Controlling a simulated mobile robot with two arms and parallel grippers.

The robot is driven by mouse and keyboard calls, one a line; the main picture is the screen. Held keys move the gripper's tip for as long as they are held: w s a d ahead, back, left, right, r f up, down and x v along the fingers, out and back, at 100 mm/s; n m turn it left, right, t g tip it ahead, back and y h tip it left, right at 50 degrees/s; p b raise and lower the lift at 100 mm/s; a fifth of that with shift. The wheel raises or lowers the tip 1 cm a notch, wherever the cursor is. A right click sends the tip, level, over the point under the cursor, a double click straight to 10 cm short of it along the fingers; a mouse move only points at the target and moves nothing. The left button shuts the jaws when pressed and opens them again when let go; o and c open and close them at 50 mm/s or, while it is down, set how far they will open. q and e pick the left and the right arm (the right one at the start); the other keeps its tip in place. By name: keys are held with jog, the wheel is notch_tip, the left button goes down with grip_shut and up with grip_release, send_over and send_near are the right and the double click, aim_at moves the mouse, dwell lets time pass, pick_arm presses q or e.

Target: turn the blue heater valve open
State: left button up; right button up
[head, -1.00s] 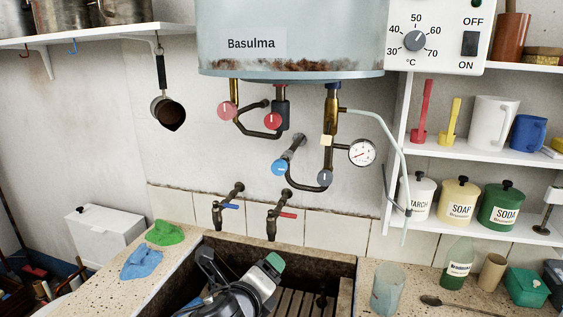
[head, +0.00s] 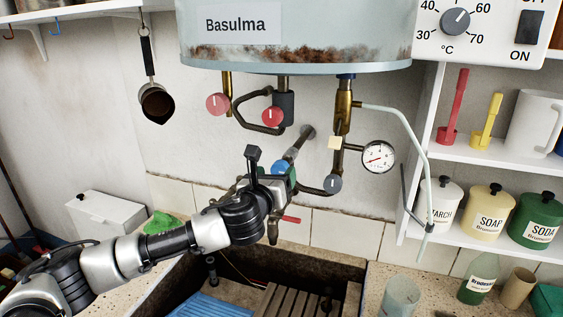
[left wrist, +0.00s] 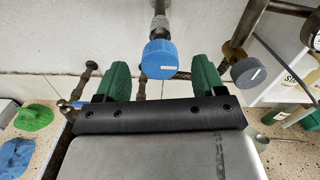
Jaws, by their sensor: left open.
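The blue heater valve (head: 280,167) is a round knob on a pipe below the boiler, partly hidden behind my left gripper in the head view. In the left wrist view the blue knob (left wrist: 160,59) shows a white mark and lies ahead between the two green fingers. My left gripper (head: 268,178) is open and empty. In the left wrist view its fingers (left wrist: 161,76) stand to either side of the knob's line, and the knob looks a little beyond them. I cannot tell whether anything touches. My right gripper is not in view.
A grey knob (head: 333,184) and a pressure gauge (head: 378,156) are right of the blue valve. Two red knobs (head: 218,103) (head: 273,117) hang up left. The boiler (head: 300,35) is above. Taps and the stone sink (head: 345,270) are below, shelves on the right.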

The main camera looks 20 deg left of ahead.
aim_at(278, 171)
pick_arm(q)
jog(key=w, duration=0.4)
jog(key=shift+w+p, duration=0.1)
jog(key=shift+p, duration=0.3)
jog(key=shift+w+d, duration=0.1)
jog(key=shift+w, duration=0.1)
jog(key=c, duration=0.9)
jog(key=shift+c, duration=0.2)
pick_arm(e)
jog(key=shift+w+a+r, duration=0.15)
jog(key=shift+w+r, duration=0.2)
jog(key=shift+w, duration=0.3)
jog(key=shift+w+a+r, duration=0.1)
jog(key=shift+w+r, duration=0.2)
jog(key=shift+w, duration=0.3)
